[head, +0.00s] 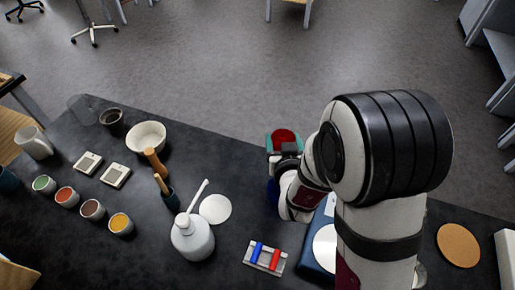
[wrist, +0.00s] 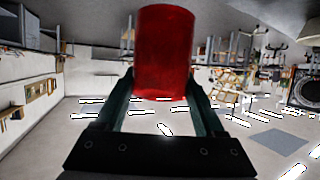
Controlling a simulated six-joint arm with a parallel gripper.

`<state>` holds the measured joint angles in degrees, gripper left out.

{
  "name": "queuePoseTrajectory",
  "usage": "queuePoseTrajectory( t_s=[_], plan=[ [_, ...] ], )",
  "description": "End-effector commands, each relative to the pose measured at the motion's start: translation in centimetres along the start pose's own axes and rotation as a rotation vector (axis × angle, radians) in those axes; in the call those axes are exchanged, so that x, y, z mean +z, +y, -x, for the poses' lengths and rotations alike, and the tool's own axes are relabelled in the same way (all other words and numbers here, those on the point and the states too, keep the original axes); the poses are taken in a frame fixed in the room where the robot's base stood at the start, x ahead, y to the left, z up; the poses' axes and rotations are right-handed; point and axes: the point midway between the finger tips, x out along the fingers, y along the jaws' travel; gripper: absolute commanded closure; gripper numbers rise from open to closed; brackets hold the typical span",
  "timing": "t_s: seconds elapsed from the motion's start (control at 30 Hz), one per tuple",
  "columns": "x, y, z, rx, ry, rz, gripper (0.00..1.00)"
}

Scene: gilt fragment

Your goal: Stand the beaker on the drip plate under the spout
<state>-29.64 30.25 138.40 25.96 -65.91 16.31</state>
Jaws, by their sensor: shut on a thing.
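The beaker (head: 286,136) looks like a red cylinder and is held beyond the table's far edge in the head view. It fills the upper middle of the wrist view (wrist: 165,50). My gripper (head: 284,149) is shut on it, with dark green fingers on both sides in the wrist view (wrist: 160,88). The beaker looks roughly upright. The drip plate (head: 216,210), a flat white disc, lies bare on the table, left of and nearer than the gripper. The spout (head: 198,195) rises from a white bottle (head: 192,240) beside the plate.
A dark holder (head: 170,201) with wooden-handled tools stands left of the plate. A rack with blue and red sticks (head: 265,258) lies to its lower right. A white bowl (head: 148,137), several paint cups (head: 67,197) and a mug (head: 35,144) stand left. A cork mat (head: 458,245) lies right.

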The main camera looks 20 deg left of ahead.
Motion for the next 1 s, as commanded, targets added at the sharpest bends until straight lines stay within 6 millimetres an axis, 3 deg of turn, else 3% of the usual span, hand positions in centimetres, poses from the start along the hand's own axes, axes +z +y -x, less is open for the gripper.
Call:
queuePoseTrajectory(
  t_s=[0.13,0.27,0.47,0.63,0.8,1.0],
  plan=[
    [-0.3,0.4,0.2,-0.004,0.002,0.002,0.84],
    [-0.2,-0.7,-0.1,-0.060,0.001,0.026,0.84],
    [0.7,-5.0,-0.6,-0.278,-0.001,0.117,0.84],
    [2.5,-9.7,0.1,-0.536,-0.002,0.223,0.84],
    [5.4,-13.9,2.4,-0.823,-0.001,0.341,0.84],
    [7.7,-16.8,5.5,-1.025,-0.001,0.424,0.84]
  ],
)
